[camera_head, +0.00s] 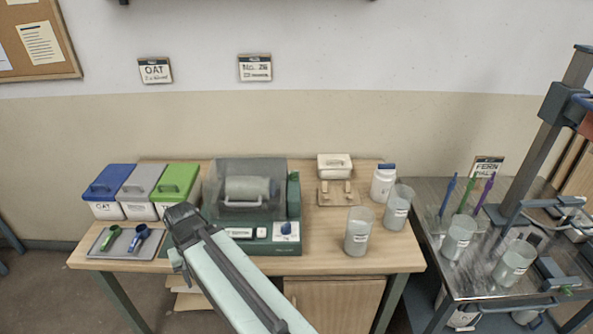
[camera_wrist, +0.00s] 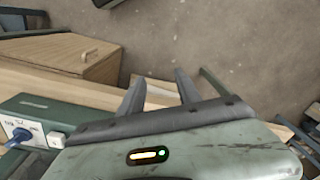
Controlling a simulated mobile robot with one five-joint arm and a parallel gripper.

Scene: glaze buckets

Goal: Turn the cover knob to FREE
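The green machine (camera_head: 265,243) stands in the middle of the wooden table. Its smoky see-through cover (camera_head: 222,172) is down over a pale drum or jar (camera_head: 247,189). A blue knob (camera_head: 286,228) sits on a white plate at the right of the machine's front. The knob (camera_wrist: 20,136) also shows at the left edge of the wrist view; its lettering is too small to read. My gripper (camera_wrist: 161,92) is open and empty, with its two dark fingers apart. It is in front of the machine, clear of the knob. My arm hides part of the machine's lower left front.
Blue, grey and green lidded bins (camera_head: 142,207) and a tray of scoops (camera_head: 127,241) are at the left. Clear cups (camera_head: 359,238) and a white jar (camera_head: 383,183) stand right of the machine. A metal cart (camera_head: 440,262) is further right.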

